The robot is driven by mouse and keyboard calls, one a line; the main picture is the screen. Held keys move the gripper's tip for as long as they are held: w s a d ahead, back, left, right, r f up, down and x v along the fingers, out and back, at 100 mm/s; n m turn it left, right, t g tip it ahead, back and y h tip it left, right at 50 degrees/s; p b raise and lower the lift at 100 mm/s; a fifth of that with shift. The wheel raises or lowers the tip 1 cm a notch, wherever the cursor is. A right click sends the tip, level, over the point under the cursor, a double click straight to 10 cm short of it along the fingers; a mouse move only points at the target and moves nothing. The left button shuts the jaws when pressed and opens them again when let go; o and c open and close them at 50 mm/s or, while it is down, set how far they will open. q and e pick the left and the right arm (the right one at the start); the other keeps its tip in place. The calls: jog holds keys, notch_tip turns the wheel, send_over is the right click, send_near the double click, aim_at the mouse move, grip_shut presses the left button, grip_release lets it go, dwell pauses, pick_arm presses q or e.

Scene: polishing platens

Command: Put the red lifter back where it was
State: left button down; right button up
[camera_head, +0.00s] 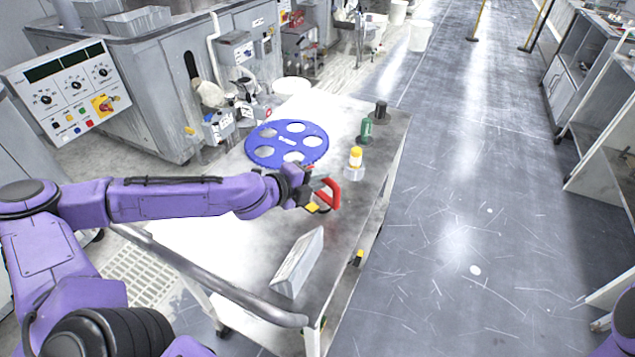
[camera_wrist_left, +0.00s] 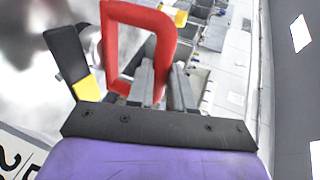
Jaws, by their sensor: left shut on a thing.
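The red lifter (camera_head: 333,194) has a red loop handle and shows over the middle of the metal cart top, toward its right side. My left gripper (camera_head: 306,193) is shut on its handle. In the left wrist view the red handle (camera_wrist_left: 141,14) rises between and above the fingers of my left gripper (camera_wrist_left: 162,82). A black piece with a yellow end (camera_wrist_left: 88,88) sits beside the handle. The lifter's underside is hidden, so I cannot tell whether it touches the cart. My right gripper is out of view.
On the cart top (camera_head: 215,250) lie a blue disc with round holes (camera_head: 262,151), a yellow-topped bottle (camera_head: 355,160), a green bottle (camera_head: 366,130), a dark cylinder (camera_head: 381,111) and a pale wedge-shaped block (camera_head: 299,264). A rail (camera_head: 205,278) runs along the cart's near edge.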

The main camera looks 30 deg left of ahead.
pick_arm(q)
jog(key=shift+r, duration=0.1)
jog(key=c, duration=1)
grip_release()
jog(key=p+v, duration=0.7)
jog(key=v, duration=0.5)
jog(key=shift+s+d, duration=0.1)
jog(key=shift+d, duration=0.05)
